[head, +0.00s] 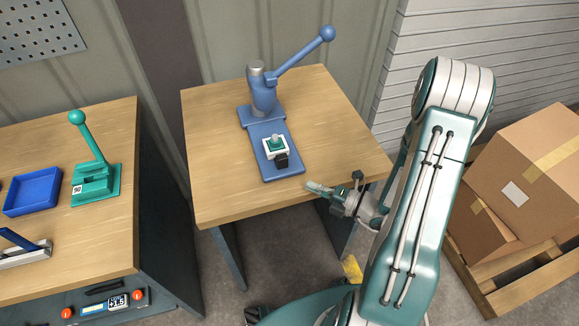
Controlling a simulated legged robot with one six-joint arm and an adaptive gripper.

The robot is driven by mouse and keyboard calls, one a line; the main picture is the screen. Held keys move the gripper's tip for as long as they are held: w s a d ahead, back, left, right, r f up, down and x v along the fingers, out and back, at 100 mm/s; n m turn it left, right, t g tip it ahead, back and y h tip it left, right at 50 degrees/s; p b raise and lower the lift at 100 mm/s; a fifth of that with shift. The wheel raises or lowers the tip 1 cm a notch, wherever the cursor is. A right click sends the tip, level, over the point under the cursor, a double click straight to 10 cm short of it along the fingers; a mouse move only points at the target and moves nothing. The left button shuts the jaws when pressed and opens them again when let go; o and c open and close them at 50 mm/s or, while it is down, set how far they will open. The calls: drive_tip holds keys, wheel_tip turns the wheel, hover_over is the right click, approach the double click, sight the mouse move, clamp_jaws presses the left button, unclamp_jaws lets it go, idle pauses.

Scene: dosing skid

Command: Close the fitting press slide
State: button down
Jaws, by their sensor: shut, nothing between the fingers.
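The blue fitting press (262,95) stands on a wooden table, with its lever arm raised to the upper right, ending in a round blue knob. Its blue base rail (283,172) runs toward the front of the table. The slide (274,147), a small white block with a teal and grey fitting on it and a black grip at its front, sits on the rail, out in front of the press column. My gripper (312,187) is shut and empty, at the table's front right edge, to the right of and nearer than the slide, apart from it.
A left bench (112,215) carries a teal lever device (92,182), a blue tray (34,192) and a blue-handled clamp (22,245). Cardboard boxes (530,160) on a wooden pallet stand at right. The tabletop around the press is clear.

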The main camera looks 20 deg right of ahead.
sight(281, 142)
drive_tip(key=x, duration=0.5)
drive_tip(key=shift+w+a, duration=0.15)
drive_tip(key=shift+a, duration=0.05)
drive_tip(key=w, duration=0.2)
drive_tip(key=shift+w, duration=1.05)
drive_tip(key=w, duration=1)
drive_tip(key=shift+s+d, duration=0.1)
drive_tip(key=shift+d, duration=0.05)
